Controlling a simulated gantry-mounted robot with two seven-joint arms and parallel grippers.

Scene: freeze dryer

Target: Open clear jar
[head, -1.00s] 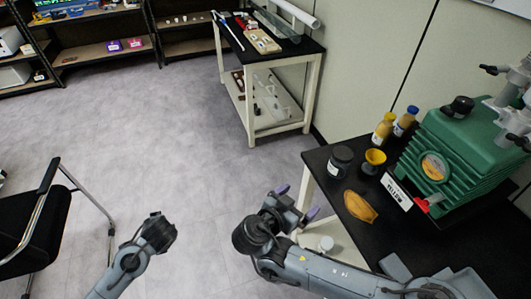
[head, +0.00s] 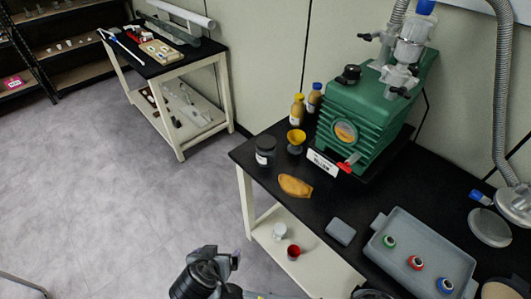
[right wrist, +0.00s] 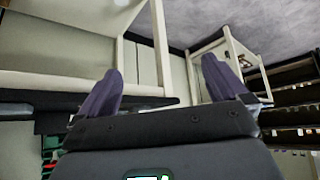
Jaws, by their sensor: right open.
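A dark-looking jar (head: 266,150) with a black lid and a white label stands upright at the left end of the black bench (head: 325,212). Clear glassware (head: 412,42) sits on top of the green machine (head: 350,130). I cannot tell which of these is the clear jar. My right gripper (head: 218,262) is at the bottom of the head view, off the bench's front left side and well apart from the jar. Its two purple fingers show spread and empty in the right wrist view (right wrist: 162,88). My left gripper is out of view.
A grey tray (head: 462,262) holds vials with coloured caps. Cups (head: 280,231) stand on the lower shelf. Open floor lies left of the bench.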

